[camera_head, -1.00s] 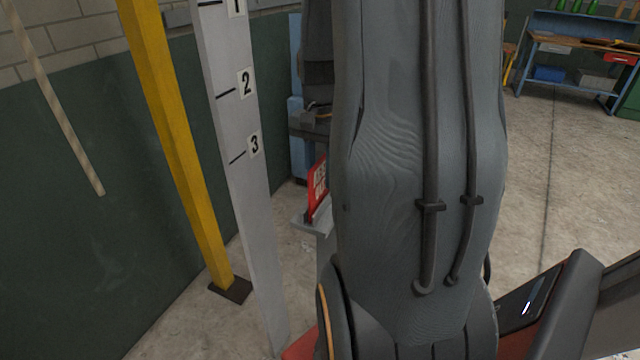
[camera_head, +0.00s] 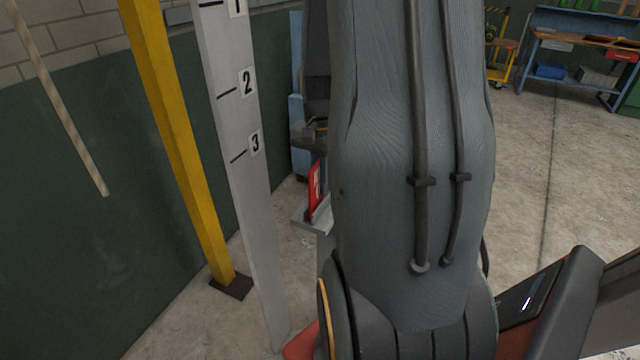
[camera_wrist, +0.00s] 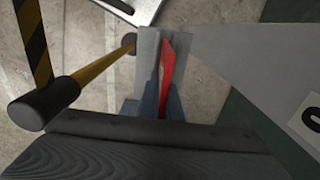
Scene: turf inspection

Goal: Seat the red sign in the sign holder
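The red sign (camera_head: 314,187) with white lettering stands nearly upright at the sign holder, a grey ledge (camera_head: 304,223) on a post, left of my arm. In the wrist view the sign (camera_wrist: 167,62) is a thin red strip seen from above, along the grey holder plate (camera_wrist: 149,48). My gripper (camera_wrist: 163,104) has a finger on each side of the sign's near end and appears shut on it. In the head view my gripper's dark body is just above the sign, and the fingertips cannot be made out. Whether the lower edge is inside the slot cannot be told.
A white numbered board (camera_head: 238,150) and a yellow post (camera_head: 178,150) stand left of the holder, before a green wall. A hammer-like black end (camera_wrist: 45,105) on a yellow bar is left in the wrist view. Open concrete floor lies to the right.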

